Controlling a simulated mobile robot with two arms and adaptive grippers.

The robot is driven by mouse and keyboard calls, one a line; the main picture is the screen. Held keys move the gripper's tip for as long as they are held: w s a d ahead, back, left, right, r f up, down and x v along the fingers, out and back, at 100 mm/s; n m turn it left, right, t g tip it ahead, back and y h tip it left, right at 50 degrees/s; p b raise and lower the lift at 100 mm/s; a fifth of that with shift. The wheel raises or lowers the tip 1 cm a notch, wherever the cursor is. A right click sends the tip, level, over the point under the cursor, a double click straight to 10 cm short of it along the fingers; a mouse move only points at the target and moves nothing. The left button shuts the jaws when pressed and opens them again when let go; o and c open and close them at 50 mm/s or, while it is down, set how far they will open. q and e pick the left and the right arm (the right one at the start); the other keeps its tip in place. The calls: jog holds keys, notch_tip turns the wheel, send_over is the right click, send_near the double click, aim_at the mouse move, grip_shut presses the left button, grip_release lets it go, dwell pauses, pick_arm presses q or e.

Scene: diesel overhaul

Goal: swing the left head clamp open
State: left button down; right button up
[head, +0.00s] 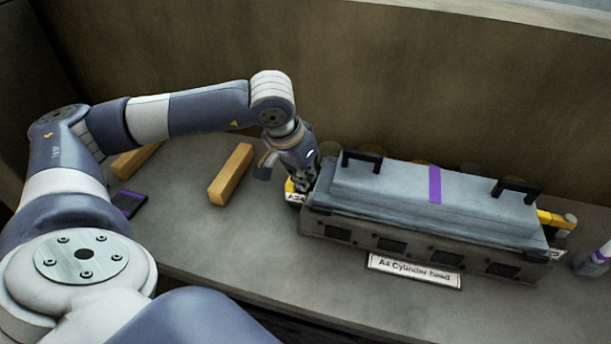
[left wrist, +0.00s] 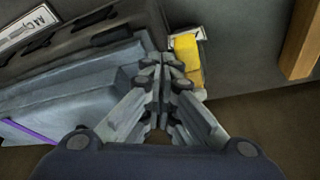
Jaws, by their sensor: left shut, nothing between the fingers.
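The cylinder head (head: 430,205) is a long grey block with a purple stripe and two black handles, on the bench at right of centre in the head view. The left head clamp is a yellow piece (head: 291,187) at its left end, mostly hidden behind my gripper. In the left wrist view the yellow clamp (left wrist: 187,62) lies just beyond and right of the fingertips. My left gripper (head: 303,192) is shut and empty, pointing down at the clamp; its fingers also show in the left wrist view (left wrist: 160,62). I cannot tell whether they touch it. My right gripper is not clearly in view.
Another yellow clamp (head: 555,219) is at the head's right end. A label plate (head: 413,271) stands in front. Wooden blocks (head: 231,174) and a dark purple-edged item (head: 128,203) lie to the left. A wall (head: 400,90) rises behind the bench.

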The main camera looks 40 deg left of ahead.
pick_arm(q)
jog(key=v, duration=1.2)
pick_arm(e)
jog(key=shift+a, duration=0.15)
